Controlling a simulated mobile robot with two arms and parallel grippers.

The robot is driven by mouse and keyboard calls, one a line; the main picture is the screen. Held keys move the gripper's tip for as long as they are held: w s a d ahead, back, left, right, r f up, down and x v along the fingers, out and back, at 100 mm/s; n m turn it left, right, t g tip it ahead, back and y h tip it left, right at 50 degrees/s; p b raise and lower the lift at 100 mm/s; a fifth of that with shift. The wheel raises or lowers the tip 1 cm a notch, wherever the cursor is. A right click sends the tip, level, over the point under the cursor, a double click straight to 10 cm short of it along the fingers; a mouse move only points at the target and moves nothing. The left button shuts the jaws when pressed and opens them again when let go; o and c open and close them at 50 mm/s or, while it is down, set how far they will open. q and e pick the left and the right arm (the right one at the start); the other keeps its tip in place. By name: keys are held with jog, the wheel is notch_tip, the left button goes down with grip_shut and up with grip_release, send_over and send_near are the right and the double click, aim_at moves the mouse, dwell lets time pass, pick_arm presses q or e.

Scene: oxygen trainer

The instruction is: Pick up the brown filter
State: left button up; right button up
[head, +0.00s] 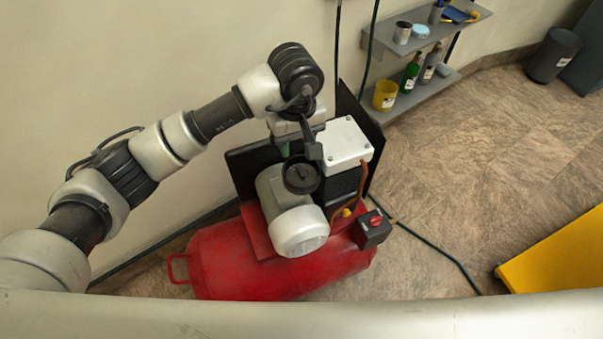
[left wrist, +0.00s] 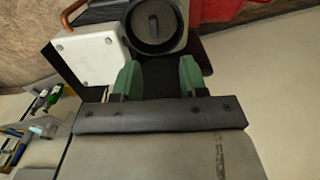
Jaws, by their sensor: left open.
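My left gripper (head: 288,149) is over the back of the red compressor (head: 240,265), its fingertips mostly hidden in the head view. In the left wrist view its two green fingers (left wrist: 158,77) are apart, with nothing held between them. A dark round part with a bar across its top (head: 302,174) sits beside the grey motor (head: 300,232). It also shows in the left wrist view (left wrist: 157,22), just beyond the fingertips. It looks nearly black; I cannot tell if it is the brown filter. No plainly brown filter shows. My right gripper is out of view.
A white box (head: 345,143) with a brown pipe stands close to the right of the gripper. The wall is close behind. Grey shelves (head: 425,88) with bottles and a yellow cup (head: 386,96) are at the upper right. A yellow object (head: 555,255) stands at the right; floor between is mostly clear.

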aim_at(301, 171)
pick_arm(q)
notch_tip(301, 171, down, 3)
jog(key=shift+f, duration=0.2)
jog(key=f, duration=0.1)
jog(key=f+p, duration=0.1)
jog(key=f, duration=0.1)
jog(key=d+f+p, duration=0.1)
jog(key=shift+s+f, duration=0.25)
jog(key=shift+f, duration=0.45)
grip_shut()
